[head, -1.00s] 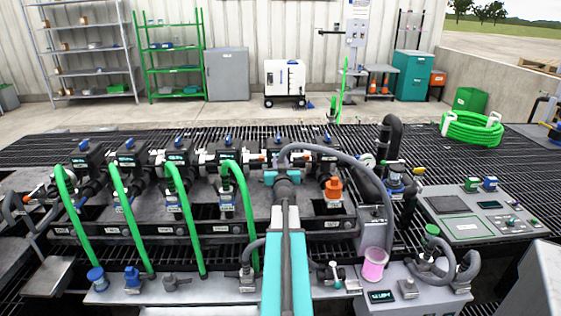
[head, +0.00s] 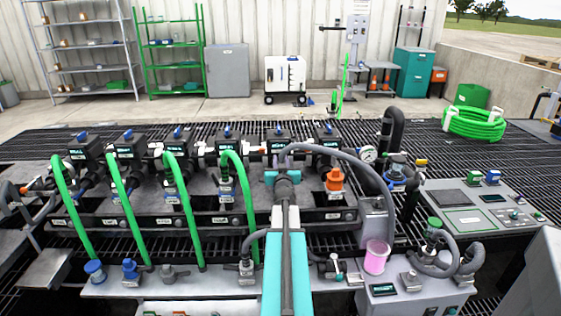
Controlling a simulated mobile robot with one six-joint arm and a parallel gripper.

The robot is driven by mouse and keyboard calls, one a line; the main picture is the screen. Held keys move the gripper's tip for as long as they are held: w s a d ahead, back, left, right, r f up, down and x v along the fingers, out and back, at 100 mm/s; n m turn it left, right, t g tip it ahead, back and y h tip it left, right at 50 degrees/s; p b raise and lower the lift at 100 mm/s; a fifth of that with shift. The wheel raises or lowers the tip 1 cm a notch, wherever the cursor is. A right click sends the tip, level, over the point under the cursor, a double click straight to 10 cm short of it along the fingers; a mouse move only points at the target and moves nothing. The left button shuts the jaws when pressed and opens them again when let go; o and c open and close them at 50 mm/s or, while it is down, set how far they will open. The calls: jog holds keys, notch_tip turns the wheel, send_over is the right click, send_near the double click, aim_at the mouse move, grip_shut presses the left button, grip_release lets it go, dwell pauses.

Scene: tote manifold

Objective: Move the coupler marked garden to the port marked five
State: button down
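My gripper (head: 283,178) shows in the middle of the head view, seen from behind, with teal jaw parts either side. It appears shut on the end of a grey hose, whose coupler is mostly hidden by the gripper. The grey hose (head: 345,160) arches from there to the right and down beside a pink cylinder. Beyond stands a row of dark valve blocks with ports. Green hoses (head: 237,165) run to several ports on the left. The port right of my gripper carries an orange fitting (head: 334,180). The port straight ahead is largely hidden by my gripper. Port and coupler markings are too small to read.
The pink cylinder (head: 377,257) stands at the front right, by a grey box with a display (head: 383,289). Blue caps (head: 95,268) sit on the front rail at left. A control panel (head: 470,208) lies at right. The arching hose and green hoses crowd the space around my gripper.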

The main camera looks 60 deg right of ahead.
dwell(0.4)
jog(key=c, duration=1.5)
grip_release()
jog(key=shift+o, duration=0.2)
jog(key=shift+s+a+f, duration=0.1)
jog(key=shift+s+a, duration=0.05)
jog(key=p+v, duration=0.2)
jog(key=v, duration=0.6)
jog(key=shift+a+r, duration=0.25)
jog(key=p+v, duration=0.2)
jog(key=p, duration=0.4)
jog(key=shift+s+a+p, duration=0.15)
jog(key=shift+s+p, duration=0.2)
jog(key=a+p, duration=0.1)
jog(key=p, duration=0.3)
jog(key=shift+s, duration=0.35)
